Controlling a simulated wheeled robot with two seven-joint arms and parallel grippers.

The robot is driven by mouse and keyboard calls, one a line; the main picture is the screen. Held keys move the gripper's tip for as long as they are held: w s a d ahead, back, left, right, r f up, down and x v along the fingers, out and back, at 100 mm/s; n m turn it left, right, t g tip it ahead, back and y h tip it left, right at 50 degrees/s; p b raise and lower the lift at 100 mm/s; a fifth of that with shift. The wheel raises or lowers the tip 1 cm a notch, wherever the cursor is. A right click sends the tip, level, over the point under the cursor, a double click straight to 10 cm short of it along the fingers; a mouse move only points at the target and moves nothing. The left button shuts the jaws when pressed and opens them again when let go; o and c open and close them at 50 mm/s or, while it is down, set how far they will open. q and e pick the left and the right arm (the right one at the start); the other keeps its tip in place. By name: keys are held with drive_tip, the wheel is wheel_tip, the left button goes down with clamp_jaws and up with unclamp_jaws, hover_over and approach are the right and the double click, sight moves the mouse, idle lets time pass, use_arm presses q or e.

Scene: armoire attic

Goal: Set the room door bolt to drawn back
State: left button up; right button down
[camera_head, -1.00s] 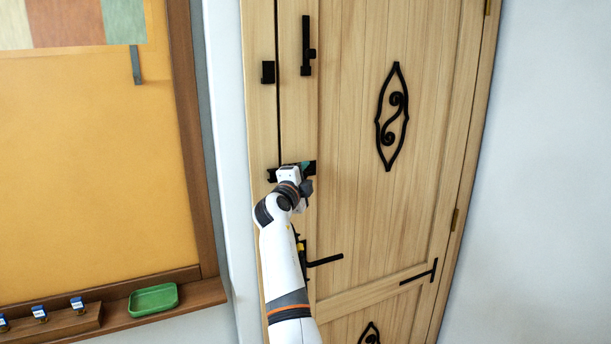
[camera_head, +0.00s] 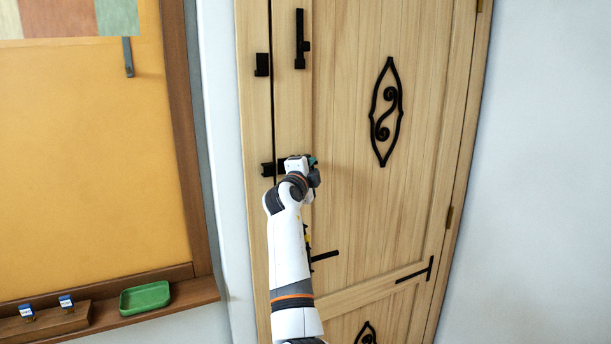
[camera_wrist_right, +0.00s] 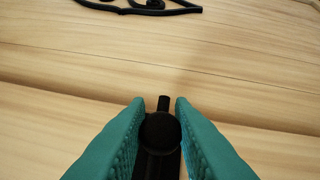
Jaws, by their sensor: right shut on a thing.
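The room door (camera_head: 345,220) is pale wood with black ironwork. Its black bolt sits at mid height near the door's left edge, mostly hidden behind my right gripper (camera_head: 312,162) in the head view. A black keeper (camera_head: 267,169) is on the frame side, left of the gap. In the right wrist view, the two teal fingers (camera_wrist_right: 159,103) are shut on the bolt's round black knob (camera_wrist_right: 160,133), one on each side. A dark bar end shows just beyond the knob. Whether the bolt's tip is clear of the keeper cannot be told. My left gripper is out of view.
Above are an upright black latch bar (camera_head: 300,40) and a black catch (camera_head: 262,65). A black lever handle (camera_head: 325,256) is below, partly behind my arm. A ledge with a green tray (camera_head: 145,298) is at left; a bare wall is at right.

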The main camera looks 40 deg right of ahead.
drive_tip(key=c, duration=1.5)
unclamp_jaws()
drive_tip(key=shift+d, duration=0.1)
drive_tip(key=shift+o, duration=1)
drive_tip(key=shift+d, duration=0.15)
drive_tip(key=b+v, duration=0.4)
drive_tip(key=v, duration=0.8)
